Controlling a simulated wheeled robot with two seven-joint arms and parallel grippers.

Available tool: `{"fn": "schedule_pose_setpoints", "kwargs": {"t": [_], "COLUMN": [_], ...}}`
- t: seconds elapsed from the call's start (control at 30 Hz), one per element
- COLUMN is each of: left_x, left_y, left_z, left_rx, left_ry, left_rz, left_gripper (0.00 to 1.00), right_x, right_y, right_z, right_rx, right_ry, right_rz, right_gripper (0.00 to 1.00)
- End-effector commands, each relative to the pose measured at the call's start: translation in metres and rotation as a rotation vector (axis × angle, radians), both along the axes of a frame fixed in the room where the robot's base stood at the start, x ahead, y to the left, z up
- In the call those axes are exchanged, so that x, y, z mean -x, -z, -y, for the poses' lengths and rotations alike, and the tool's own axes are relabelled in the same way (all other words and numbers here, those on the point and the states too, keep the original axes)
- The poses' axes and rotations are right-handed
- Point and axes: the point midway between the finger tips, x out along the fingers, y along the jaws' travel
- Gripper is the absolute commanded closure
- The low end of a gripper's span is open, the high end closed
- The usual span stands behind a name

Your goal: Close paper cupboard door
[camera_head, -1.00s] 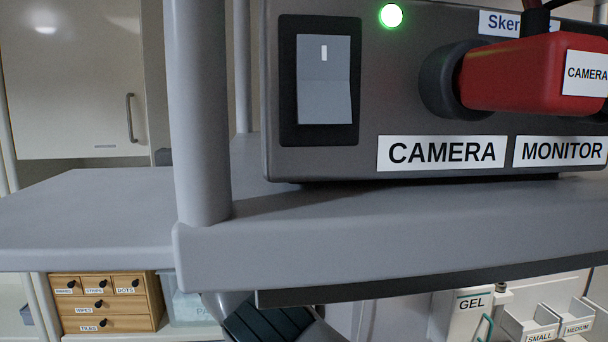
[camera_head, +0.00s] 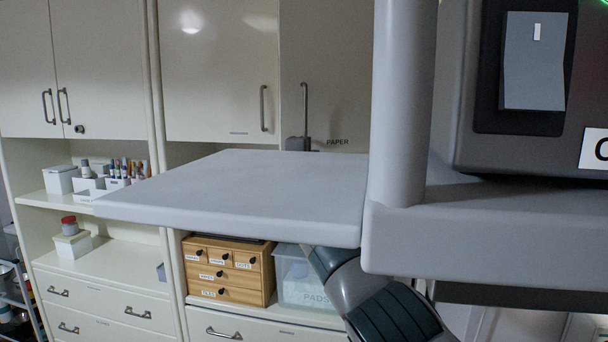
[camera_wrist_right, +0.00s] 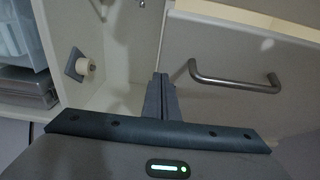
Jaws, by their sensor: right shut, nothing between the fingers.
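The cupboard front marked PAPER (camera_head: 338,100) stands behind the grey shelf in the head view, partly hidden by the grey post. A long vertical handle (camera_head: 305,108) and a small dark block show at its left side. In the right wrist view, my right gripper (camera_wrist_right: 160,80) is shut and empty. Its tips are beside the edge of a pale door or panel (camera_wrist_right: 215,50) with a metal bar handle (camera_wrist_right: 236,82). An open compartment shows to the left; no label is readable there. I cannot tell whether the tips touch the panel. My left gripper is not in view.
The grey cart shelf (camera_head: 240,190), its post (camera_head: 403,100) and the device box (camera_head: 465,130) block the head view's right side. A wooden drawer box (camera_head: 228,270) and a clear PADS bin (camera_head: 308,280) stand below. A round pale fitting (camera_wrist_right: 84,66) is in the compartment.

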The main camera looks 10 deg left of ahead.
Motion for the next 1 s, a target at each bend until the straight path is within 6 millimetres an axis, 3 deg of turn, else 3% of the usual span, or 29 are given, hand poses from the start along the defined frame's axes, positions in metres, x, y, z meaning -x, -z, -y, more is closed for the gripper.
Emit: {"fn": "schedule_pose_setpoints", "kwargs": {"t": [0.47,1.0], "left_x": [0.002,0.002], "left_y": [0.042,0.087], "left_z": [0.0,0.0], "left_rx": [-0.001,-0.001], "left_ry": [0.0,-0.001], "left_rz": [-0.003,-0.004], "left_gripper": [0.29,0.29], "right_x": [0.046,0.137], "right_y": [0.004,0.004], "right_z": [-0.007,-0.021], "right_rx": [-0.004,-0.001], "right_ry": [-0.001,-0.002], "right_rz": [0.003,0.003], "right_gripper": [1.0,1.0]}}
